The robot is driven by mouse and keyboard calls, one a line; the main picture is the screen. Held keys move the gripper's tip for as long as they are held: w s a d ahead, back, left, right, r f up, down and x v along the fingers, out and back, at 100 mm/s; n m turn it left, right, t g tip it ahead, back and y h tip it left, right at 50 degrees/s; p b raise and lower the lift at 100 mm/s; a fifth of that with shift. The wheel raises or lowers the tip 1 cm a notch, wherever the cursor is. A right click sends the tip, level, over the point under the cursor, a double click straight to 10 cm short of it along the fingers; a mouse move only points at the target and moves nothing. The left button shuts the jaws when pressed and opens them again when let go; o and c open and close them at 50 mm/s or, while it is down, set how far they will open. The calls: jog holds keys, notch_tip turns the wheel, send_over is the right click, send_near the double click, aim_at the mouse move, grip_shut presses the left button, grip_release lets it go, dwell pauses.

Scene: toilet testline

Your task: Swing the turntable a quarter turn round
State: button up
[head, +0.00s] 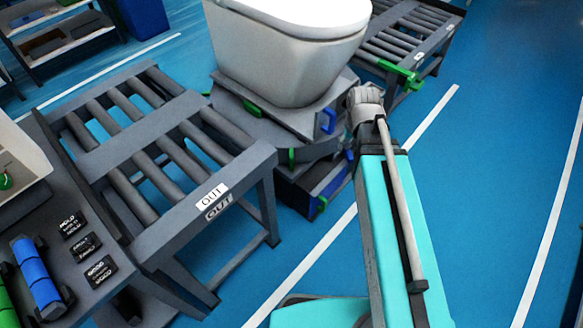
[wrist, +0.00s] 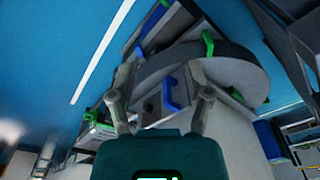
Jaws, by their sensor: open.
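The turntable (head: 283,122) is a grey platform on a dark base, with a white toilet (head: 290,55) on its top plate. A blue handle (head: 328,120) is on its right corner and a green handle (head: 252,108) is on its front left. In the wrist view, the turntable's round grey disc (wrist: 240,68) shows beyond my gripper (wrist: 160,95). My gripper is open, with a finger at either side and a blue handle (wrist: 170,93) in line with the gap. Contact is not clear. In the head view my arm hides the fingers.
A roller conveyor marked OUT (head: 212,197) stands left of the turntable. Another roller conveyor (head: 410,35) stands behind right, with a green part at its end. A bench with blue rollers (head: 37,275) is at lower left. The blue floor (head: 490,170) at right is clear.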

jog(key=w+a+f+n+t+b, duration=0.1)
jog(key=w+a+f+b, duration=0.35)
jog(key=f+b, duration=0.2)
jog(key=w+a+f+n+t+b, duration=0.1)
jog(key=w+a+f+b, duration=0.35)
jog(key=f+b, duration=0.2)
jog(key=t+y+b, duration=0.1)
jog(key=b, duration=0.9)
send_near(292, 159)
jog(key=shift+s+d+r+n, duration=0.25)
jog(key=shift+s+r+n, duration=0.15)
jog(key=shift+r, duration=0.15)
jog(key=shift+f+b, duration=0.1)
jog(key=shift+b, duration=0.25)
jog(key=b+x, duration=1.2)
jog(key=x, duration=0.1)
jog(key=shift+w+a+f, duration=0.15)
jog(key=shift+w+f, duration=0.05)
jog(key=shift+w, duration=0.1)
jog(key=shift+c, duration=0.3)
grip_shut()
